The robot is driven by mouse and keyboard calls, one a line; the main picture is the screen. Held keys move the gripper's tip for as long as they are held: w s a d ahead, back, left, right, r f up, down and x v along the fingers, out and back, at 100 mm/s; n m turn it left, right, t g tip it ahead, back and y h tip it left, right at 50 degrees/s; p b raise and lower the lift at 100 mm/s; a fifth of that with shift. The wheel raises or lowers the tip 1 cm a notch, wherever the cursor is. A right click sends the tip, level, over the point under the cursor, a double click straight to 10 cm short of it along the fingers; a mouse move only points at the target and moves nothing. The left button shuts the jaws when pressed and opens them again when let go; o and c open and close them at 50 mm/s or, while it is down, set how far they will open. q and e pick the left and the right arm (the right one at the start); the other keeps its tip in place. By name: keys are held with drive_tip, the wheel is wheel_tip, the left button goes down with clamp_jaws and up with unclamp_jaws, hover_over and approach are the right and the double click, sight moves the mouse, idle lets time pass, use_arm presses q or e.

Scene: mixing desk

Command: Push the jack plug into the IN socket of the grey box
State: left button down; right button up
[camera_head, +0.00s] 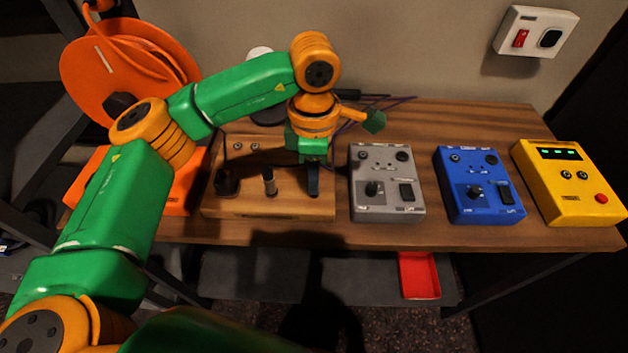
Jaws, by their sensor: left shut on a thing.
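The grey box (385,190) stands near the middle of the wooden table. It has a round fitting at each top corner, a black knob and a black switch. Its labels are too small to read, so I cannot tell which fitting is IN. My left gripper (314,192) points down over the right end of the wooden stand, just left of the grey box and apart from it. Its dark fingers are shut on the jack plug, which they hide almost wholly. Thin purple cables run behind the wrist. My right gripper is not in view.
A blue box (482,205) and a yellow box (560,205) stand to the right. An orange reel (85,75) is at the left. A red tray (419,276) lies below the table's front edge.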

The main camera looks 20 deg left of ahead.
use_arm(q)
drive_tip(key=shift+r+p, duration=1.6)
drive_tip(key=shift+r, duration=0.75)
